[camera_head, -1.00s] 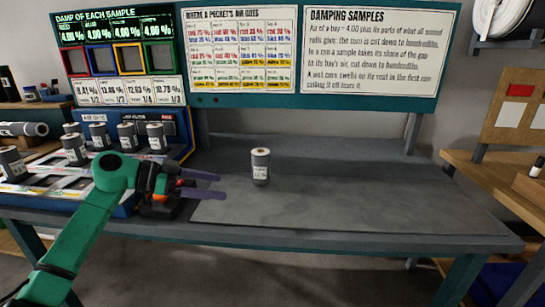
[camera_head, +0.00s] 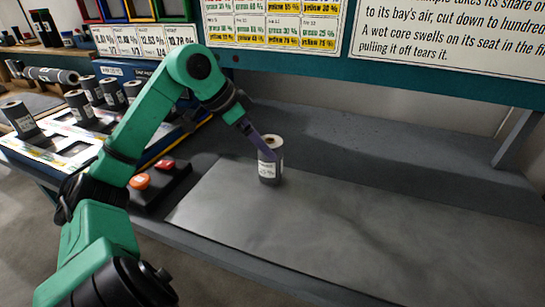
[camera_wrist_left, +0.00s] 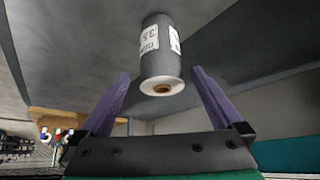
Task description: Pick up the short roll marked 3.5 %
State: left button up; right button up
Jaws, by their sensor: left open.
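A short grey roll (camera_head: 270,170) with a white label and a pale end with a brown core stands upright on the grey mat (camera_head: 330,230). In the wrist view the roll (camera_wrist_left: 161,55) shows a label reading about "3.5", partly cut by its curve. My left gripper (camera_head: 268,150) is open, reaching down at the roll from the upper left. In the wrist view its two purple fingers (camera_wrist_left: 161,75) are spread on either side of the roll, with gaps to it. Nothing is held. In the head view one finger overlaps the roll's upper part. My right gripper is not in view.
Several similar labelled rolls (camera_head: 79,106) stand on the tray at the left. A black box with an orange button (camera_head: 140,181) and a red button lies beside the mat. A board of signs (camera_head: 440,40) is behind. The mat right of the roll is clear.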

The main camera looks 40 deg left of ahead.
aim_at(270, 173)
pick_arm(q)
jog(key=p+x, duration=0.1)
jog(key=x, duration=0.6)
jog(key=shift+w+d+f, duration=0.1)
jog(key=shift+w+f, duration=0.1)
jog(key=shift+w, duration=0.15)
jog(key=c, duration=1.5)
jog(key=shift+r, duration=0.1)
jog(key=shift+r, duration=0.1)
